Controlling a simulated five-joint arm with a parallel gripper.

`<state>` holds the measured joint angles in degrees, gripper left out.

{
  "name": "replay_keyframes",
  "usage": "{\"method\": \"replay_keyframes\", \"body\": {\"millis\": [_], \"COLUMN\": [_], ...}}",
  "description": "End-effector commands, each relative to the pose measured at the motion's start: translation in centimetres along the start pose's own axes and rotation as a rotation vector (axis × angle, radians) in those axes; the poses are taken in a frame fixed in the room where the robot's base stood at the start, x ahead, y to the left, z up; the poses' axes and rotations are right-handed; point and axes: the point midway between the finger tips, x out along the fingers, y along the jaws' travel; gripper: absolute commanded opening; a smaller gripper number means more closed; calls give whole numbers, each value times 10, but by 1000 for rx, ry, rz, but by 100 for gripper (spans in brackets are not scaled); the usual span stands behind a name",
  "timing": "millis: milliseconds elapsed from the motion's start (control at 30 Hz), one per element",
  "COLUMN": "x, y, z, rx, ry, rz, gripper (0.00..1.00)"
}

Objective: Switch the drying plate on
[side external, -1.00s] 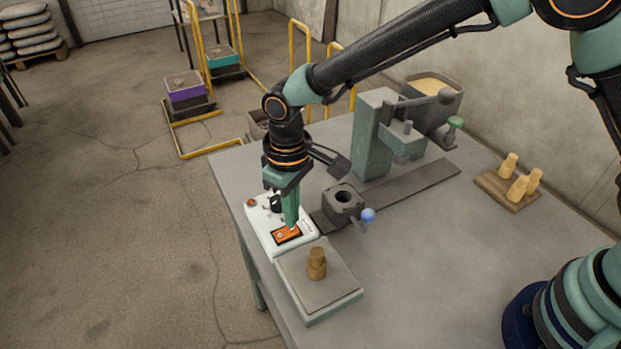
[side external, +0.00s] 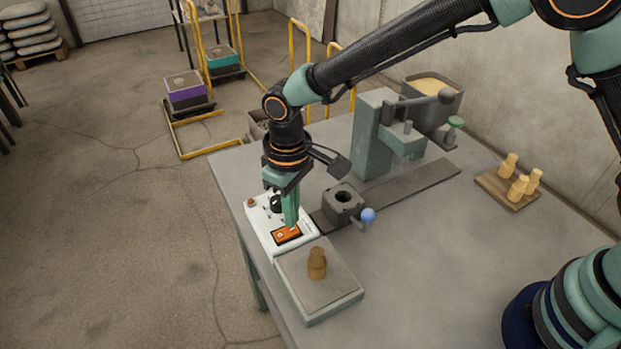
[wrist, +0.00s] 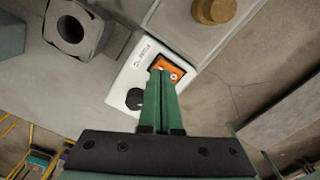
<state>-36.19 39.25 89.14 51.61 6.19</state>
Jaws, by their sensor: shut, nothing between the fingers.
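The drying plate (side external: 338,284) is a flat grey slab on a pale green base near the table's corner. A brown peg-like piece (side external: 316,264) stands upright on it; it shows in part in the wrist view (wrist: 214,8). The white control box (side external: 262,232) adjoins the plate. It has an orange rocker switch (side external: 281,238), also seen in the wrist view (wrist: 177,75), and a black knob (wrist: 134,98). My gripper (side external: 292,227) is shut and empty, pointing down, its tips at the orange switch. The tips (wrist: 162,73) cover part of the switch; I cannot tell whether it is pressed.
A dark block with a round hole (side external: 342,202) and a blue-knobbed handle (side external: 368,215) stands close right of my gripper. Behind it are a green press-like stand (side external: 372,150) and a grey bin (side external: 440,112). A wooden board (side external: 495,190) with pegs lies right.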

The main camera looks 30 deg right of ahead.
Motion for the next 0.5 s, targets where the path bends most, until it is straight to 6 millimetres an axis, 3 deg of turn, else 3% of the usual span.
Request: {"method": "replay_keyframes", "body": {"millis": [500], "x": [5], "y": [0], "z": [0], "rx": [0], "ry": [-1], "rz": [0], "gripper": [0]}}
